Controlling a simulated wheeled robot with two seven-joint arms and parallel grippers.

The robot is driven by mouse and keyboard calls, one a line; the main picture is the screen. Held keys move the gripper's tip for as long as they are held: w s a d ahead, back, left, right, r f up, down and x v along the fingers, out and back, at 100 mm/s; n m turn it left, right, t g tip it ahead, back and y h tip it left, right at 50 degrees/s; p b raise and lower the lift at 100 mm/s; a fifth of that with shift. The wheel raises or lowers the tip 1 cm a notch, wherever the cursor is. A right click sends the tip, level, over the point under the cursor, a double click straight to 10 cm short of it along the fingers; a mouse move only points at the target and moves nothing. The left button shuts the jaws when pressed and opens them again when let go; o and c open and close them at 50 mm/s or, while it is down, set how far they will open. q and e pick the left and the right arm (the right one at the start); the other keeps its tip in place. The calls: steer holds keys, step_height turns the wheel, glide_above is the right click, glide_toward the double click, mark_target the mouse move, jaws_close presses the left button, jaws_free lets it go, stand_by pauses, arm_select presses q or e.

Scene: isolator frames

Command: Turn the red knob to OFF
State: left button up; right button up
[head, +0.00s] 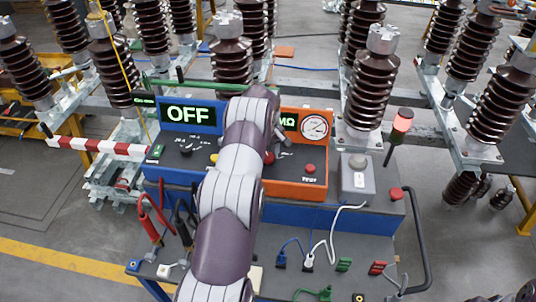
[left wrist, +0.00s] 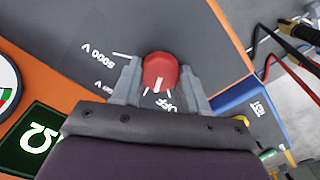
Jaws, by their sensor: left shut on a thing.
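The red knob (left wrist: 160,70) sits on the dark face of the orange tester (head: 296,185). In the left wrist view it lies between the two fingers of my left gripper (left wrist: 161,76), which is shut on it. A white pointer line on the knob points down the picture, close to the OFF label (left wrist: 166,104); exact alignment is hard to tell. A 5000 V label (left wrist: 97,56) is to the upper left; another label is partly hidden by a finger. In the head view my left arm mostly hides the knob (head: 269,157). My right gripper is not in view.
A blue unit (head: 172,178) with a lit OFF display stands left of the tester. The tester carries a gauge (head: 315,127) and a red button (head: 310,169). A grey box (head: 357,180) stands at right. Cables and plugs lie on the lower shelf (head: 340,250).

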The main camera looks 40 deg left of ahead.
arm_select(q)
steer(key=n, duration=0.5)
steer(key=shift+a+r+n, duration=0.1)
steer(key=shift+r+n, duration=0.1)
steer(key=shift+n, duration=0.2)
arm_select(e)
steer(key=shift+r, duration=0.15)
arm_select(q)
steer(key=shift+w, duration=0.1)
steer(key=o, duration=0.9)
steer(key=shift+o, duration=0.8)
steer(key=shift+f, duration=0.1)
